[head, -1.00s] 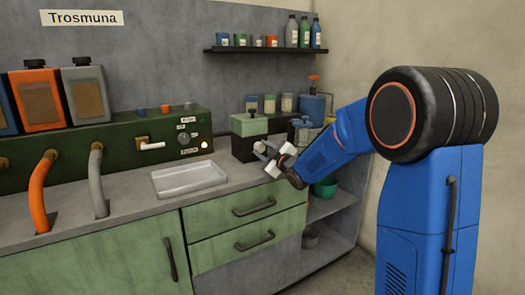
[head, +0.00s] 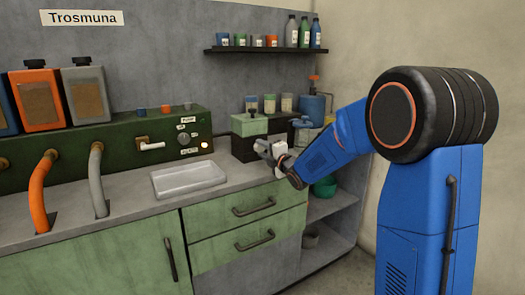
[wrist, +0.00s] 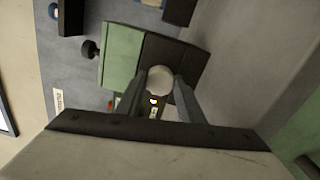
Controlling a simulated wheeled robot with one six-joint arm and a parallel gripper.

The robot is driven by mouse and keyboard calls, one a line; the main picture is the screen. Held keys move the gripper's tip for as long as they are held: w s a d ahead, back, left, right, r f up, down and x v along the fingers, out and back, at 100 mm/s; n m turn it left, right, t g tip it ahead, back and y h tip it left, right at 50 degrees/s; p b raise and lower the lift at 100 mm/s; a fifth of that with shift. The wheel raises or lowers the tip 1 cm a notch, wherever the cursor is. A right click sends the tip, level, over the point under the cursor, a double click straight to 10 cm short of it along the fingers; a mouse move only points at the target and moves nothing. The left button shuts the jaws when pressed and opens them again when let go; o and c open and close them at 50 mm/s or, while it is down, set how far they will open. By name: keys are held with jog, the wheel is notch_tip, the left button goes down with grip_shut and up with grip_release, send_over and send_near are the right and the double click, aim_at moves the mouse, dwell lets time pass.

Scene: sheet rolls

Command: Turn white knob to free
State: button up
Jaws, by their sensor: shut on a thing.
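The white knob (wrist: 159,80) is a pale round disc on the dark face of a green and black box (wrist: 122,57). In the wrist view it sits between the two fingers of my gripper (wrist: 161,84), which is shut on it. Small labels and a small lit spot show just below the knob, too small to read. In the head view my gripper (head: 263,149) is at the front of the box (head: 250,125) on the right part of the counter, and it hides the knob.
A white tray (head: 188,180) lies on the counter (head: 130,200) left of my gripper. A dark green panel (head: 60,160) with a lever, a dial and hoses stands behind. A blue canister (head: 312,108) and jars stand near my arm. A shelf (head: 265,49) with bottles hangs above.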

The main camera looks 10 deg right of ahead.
jog(key=n, duration=0.4)
jog(key=shift+f+n, duration=0.15)
jog(key=shift+n, duration=0.25)
dwell(0.4)
jog(key=o, duration=1.1)
jog(key=shift+c, duration=0.2)
jog(key=v, duration=1.7)
jog(key=shift+s, duration=0.2)
